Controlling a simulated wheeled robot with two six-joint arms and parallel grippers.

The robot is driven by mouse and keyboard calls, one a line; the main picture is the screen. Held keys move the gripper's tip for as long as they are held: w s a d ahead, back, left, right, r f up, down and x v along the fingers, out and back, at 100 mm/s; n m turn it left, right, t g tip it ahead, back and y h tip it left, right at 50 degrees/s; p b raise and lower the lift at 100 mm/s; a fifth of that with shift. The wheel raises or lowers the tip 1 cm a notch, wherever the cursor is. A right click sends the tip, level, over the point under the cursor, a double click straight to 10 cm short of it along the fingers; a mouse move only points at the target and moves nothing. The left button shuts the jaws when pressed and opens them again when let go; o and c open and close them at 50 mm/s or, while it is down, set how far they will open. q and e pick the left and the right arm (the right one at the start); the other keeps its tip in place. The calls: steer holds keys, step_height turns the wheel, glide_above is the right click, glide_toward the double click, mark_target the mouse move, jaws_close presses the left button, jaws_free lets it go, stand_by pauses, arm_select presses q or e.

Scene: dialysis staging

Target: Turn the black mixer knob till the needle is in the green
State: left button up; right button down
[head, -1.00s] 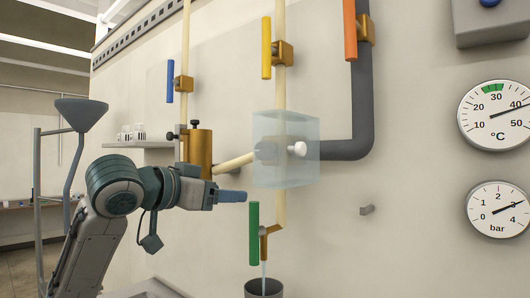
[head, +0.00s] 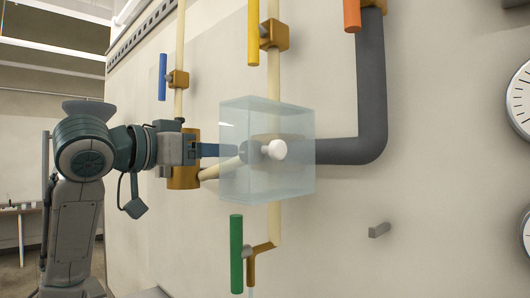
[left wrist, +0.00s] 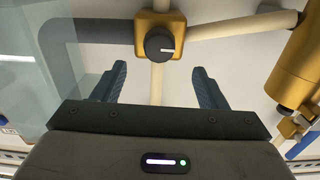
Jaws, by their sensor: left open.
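The black mixer knob (left wrist: 160,45) sits on a brass body (left wrist: 146,20) in the left wrist view, its white mark pointing right. My left gripper (left wrist: 158,84) is open and empty. Its fingers point toward the knob and are spread wider than it, with the knob past the tips. In the head view my left gripper (head: 232,150) reaches from the left to the clear box (head: 236,185) at the pipe junction. The temperature gauge (head: 522,98) is cut off by the right edge; its needle is out of view. My right gripper is not in view.
The clear box has a white knob (head: 273,149). A brass cylinder (head: 184,180) stands beside my left gripper. Blue (head: 162,77), yellow (head: 253,32) and orange (head: 352,14) handles are above, a green handle (head: 236,253) below. A grey pipe (head: 372,95) bends at right.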

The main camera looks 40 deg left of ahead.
arm_select(q)
steer(key=w+p, duration=0.1)
steer(key=w, duration=0.2)
steer(key=w+p, duration=0.1)
steer(key=w, duration=0.2)
steer(key=w+d+p, duration=0.1)
steer(key=w+p, duration=0.1)
steer(key=w, duration=0.1)
steer(key=shift+w+r, duration=0.15)
steer(key=shift+w, duration=0.1)
steer(key=shift+w, duration=0.1)
steer(key=c, duration=0.9)
